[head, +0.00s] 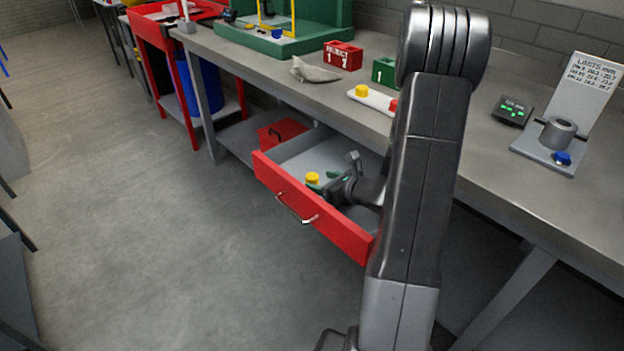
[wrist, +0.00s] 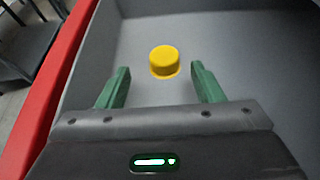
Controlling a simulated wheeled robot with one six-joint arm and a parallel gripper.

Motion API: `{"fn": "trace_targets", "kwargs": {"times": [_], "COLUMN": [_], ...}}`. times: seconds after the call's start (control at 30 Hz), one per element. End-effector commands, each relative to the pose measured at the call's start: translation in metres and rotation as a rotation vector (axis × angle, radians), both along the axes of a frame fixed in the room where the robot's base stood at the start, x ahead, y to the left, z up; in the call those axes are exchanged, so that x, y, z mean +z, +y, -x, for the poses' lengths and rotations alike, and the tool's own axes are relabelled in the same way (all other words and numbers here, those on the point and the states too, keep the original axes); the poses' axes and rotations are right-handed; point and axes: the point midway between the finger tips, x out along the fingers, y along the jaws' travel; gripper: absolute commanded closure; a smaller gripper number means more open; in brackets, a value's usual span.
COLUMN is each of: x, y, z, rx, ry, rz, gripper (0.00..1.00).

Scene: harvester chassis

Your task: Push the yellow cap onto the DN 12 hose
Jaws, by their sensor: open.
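A yellow cap (head: 312,178) lies in the open red drawer (head: 330,233). In the wrist view the yellow cap (wrist: 164,61) rests on the grey drawer floor, just beyond and between my fingertips. My gripper (head: 322,187) is inside the drawer, and in the wrist view my gripper (wrist: 160,80) has its two green fingers spread apart with nothing between them. Another yellow cap (head: 361,91) sits on a white strip on the bench, beside a red one partly hidden by my arm. I cannot make out a DN 12 hose.
The red drawer front stands close beside my gripper in the wrist view. The bench (head: 490,170) carries a gauge stand (head: 558,135), a small display (head: 513,110), a red box (head: 343,55), a green box (head: 385,71), a grey cloth (head: 314,71) and a green fixture (head: 275,40).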

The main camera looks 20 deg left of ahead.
Motion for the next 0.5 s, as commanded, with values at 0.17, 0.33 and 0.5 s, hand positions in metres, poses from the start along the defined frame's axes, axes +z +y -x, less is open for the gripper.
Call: {"fn": "trace_targets", "kwargs": {"times": [0.17, 0.33, 0.5], "x": [-0.004, -0.012, -0.017], "y": [0.012, 0.034, 0.046], "z": [-0.006, -0.020, -0.025], "rx": [0.002, 0.003, 0.001], "ry": [0.001, 0.001, 0.000], "rz": [0.000, 0.001, 0.000], "gripper": [0.39, 0.39, 0.39]}}
